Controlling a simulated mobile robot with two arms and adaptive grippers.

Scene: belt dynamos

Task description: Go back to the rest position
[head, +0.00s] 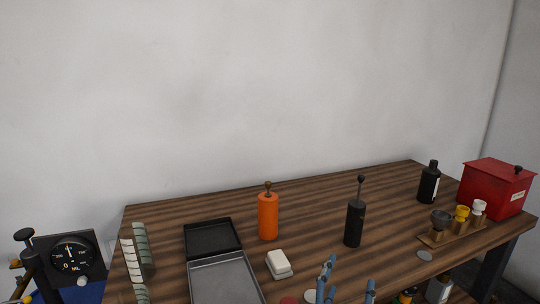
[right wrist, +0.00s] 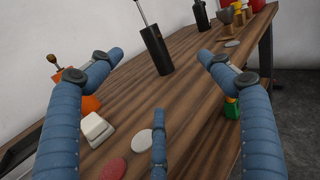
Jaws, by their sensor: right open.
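My right gripper (head: 347,284) shows at the bottom edge of the head view, with its blue fingers spread apart and nothing between them. In the right wrist view the open right gripper (right wrist: 160,85) spans the wooden table's top, with one finger on each side and a third at the bottom middle. The wooden table (head: 315,215) lies below and beyond it. A black cylinder with a rod and knob (head: 355,222) stands upright beyond the fingers, apart from them. My left gripper is not in view.
An orange bottle (head: 268,216), a white block (head: 279,264) and an open tray (head: 225,281) are left of the gripper. A red box (head: 496,187), black bottle (head: 429,184) and small cups on a board (head: 461,229) stand right. A gauge (head: 71,257) is far left.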

